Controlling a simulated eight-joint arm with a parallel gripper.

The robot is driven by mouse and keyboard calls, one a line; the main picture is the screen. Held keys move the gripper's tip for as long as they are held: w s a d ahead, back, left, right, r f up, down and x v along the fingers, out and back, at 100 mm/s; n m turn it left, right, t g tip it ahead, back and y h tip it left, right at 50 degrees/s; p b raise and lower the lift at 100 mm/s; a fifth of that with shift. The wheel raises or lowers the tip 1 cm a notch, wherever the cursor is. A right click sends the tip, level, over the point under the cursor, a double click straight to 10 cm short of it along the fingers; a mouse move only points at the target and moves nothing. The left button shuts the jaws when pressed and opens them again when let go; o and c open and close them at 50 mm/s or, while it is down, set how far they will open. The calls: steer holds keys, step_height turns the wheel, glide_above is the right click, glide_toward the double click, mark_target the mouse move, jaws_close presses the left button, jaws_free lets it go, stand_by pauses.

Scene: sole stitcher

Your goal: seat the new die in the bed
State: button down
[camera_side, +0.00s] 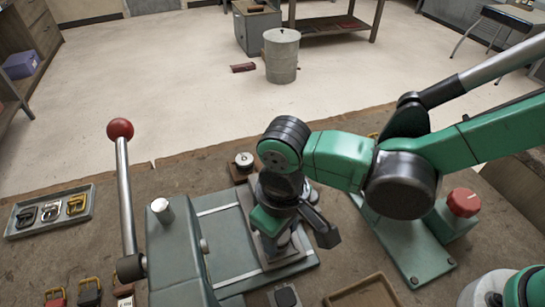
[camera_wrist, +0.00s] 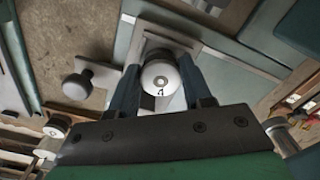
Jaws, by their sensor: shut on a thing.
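My gripper (camera_wrist: 160,84) is shut on a round, pale metal die (camera_wrist: 158,72) marked 4, which sits between the two fingers in the wrist view. The bed (camera_wrist: 150,40) is a grey metal seat on the machine plate, just beyond the die in that view. In the side view my gripper (camera_side: 284,236) points down over the bed (camera_side: 258,238) of the green-grey machine. The wrist hides the die there. I cannot tell whether the die touches the bed or is held above it.
A lever with a red ball (camera_side: 120,129) rises at the machine's left. A round metal piece on a wooden block (camera_side: 244,162) stands behind the bed. A tray of buckles (camera_side: 50,212) lies at left. A brown tray (camera_side: 365,291) and a small dark block (camera_side: 286,297) lie in front.

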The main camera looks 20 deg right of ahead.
steer(key=shift+f, duration=0.25)
steer(key=c, duration=0.7)
jaws_free()
steer(key=shift+o, duration=0.2)
step_height(320, 180, up, 11)
steer(key=w+d+m+t, duration=0.3)
steer(key=d+m+t, duration=0.3)
steer(key=d, duration=1.8)
steer(key=shift+d+f+t, duration=0.15)
steer(key=shift+d+t, duration=0.1)
steer(key=shift+t, duration=0.35)
